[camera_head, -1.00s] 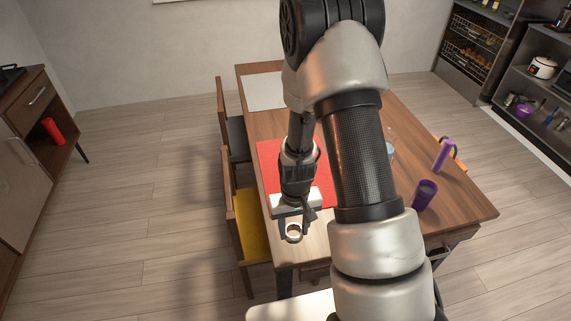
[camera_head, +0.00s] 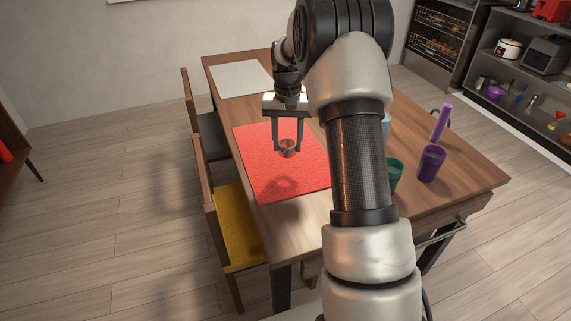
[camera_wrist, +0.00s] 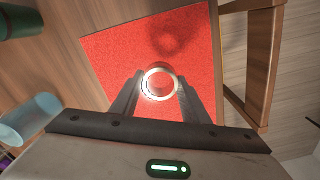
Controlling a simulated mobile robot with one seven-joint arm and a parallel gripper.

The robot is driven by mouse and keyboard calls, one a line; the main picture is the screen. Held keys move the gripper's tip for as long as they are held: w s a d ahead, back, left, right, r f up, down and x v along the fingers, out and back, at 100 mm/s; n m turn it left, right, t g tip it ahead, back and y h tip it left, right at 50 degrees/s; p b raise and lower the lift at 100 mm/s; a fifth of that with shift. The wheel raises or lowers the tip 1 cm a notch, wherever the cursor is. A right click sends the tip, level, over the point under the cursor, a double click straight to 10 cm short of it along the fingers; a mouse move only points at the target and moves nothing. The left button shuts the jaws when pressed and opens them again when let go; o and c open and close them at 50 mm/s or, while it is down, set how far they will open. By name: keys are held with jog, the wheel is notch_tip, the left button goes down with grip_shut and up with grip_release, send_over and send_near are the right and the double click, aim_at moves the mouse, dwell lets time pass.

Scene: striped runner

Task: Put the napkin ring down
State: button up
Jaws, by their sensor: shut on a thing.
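The napkin ring (camera_head: 288,148) is a small round metal-looking ring. It also shows in the wrist view (camera_wrist: 146,84), where its hole faces the camera and red shows through it. My gripper (camera_head: 288,150) is shut on it, one finger on each side. It holds the ring over the red placemat (camera_head: 305,185), apart from it. The ring's shadow falls on the placemat, away from the ring itself. The red placemat fills the middle of the wrist view (camera_wrist: 110,50).
A grey-white placemat (camera_head: 240,79) lies at the far end of the wooden table (camera_head: 430,205). A purple cup (camera_head: 431,163), a green cup (camera_head: 394,172) and a purple upright object (camera_head: 441,122) stand on the right. A yellow-seated chair (camera_head: 238,222) is at the left edge.

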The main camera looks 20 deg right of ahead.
aim_at(287, 173)
notch_tip(287, 173, down, 8)
jog(key=shift+r+b, duration=0.1)
jog(key=shift+b, duration=0.65)
jog(key=shift+f, duration=0.25)
jog(key=o, duration=1.1)
jog(key=shift+r, duration=0.1)
jog(key=shift+c, duration=0.2)
